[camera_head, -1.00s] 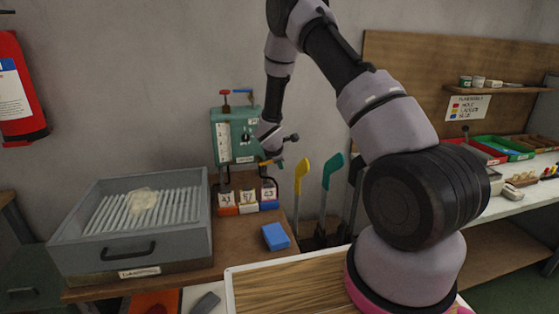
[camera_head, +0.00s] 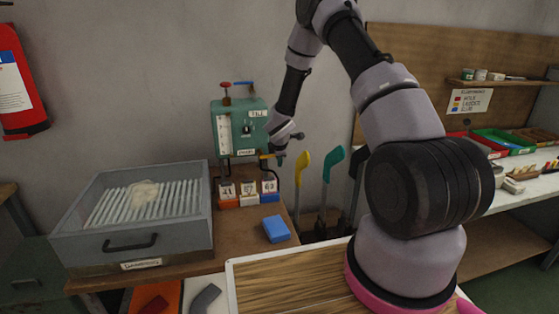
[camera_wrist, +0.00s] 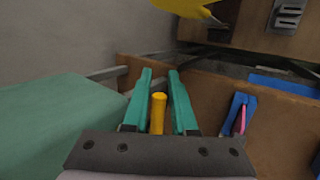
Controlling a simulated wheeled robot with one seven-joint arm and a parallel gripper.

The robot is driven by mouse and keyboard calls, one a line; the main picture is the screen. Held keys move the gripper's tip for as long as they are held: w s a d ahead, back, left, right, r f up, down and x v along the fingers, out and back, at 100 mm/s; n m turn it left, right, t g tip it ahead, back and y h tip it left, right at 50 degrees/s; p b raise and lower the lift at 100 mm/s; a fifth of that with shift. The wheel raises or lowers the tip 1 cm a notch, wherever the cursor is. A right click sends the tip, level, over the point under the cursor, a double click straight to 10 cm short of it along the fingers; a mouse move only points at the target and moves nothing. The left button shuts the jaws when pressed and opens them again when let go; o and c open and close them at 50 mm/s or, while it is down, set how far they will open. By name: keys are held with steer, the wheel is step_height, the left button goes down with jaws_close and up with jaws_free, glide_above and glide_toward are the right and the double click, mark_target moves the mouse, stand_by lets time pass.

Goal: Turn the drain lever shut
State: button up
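The green wall unit (camera_head: 240,129) stands at the back of the bench, with a white gauge on its front and red and blue handles on top. A yellow lever (camera_head: 267,156) sticks out at its lower right. In the wrist view, the yellow lever (camera_wrist: 158,112) stands between the two teal fingers of my gripper (camera_wrist: 159,92), with a narrow gap on each side. My gripper is open around the lever and not closed on it. In the head view, the wrist hangs just right of the unit, and the fingers are hard to make out.
A grey tray box (camera_head: 130,243) with white slats stands left. Several numbered blocks (camera_head: 248,197) sit below the unit, and a blue block (camera_head: 276,229) lies at the bench's right edge.

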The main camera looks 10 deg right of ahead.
steer(key=shift+r, duration=0.1)
steer(key=v, duration=1)
steer(key=shift+s+r, duration=0.2)
steer(key=shift+s, duration=0.05)
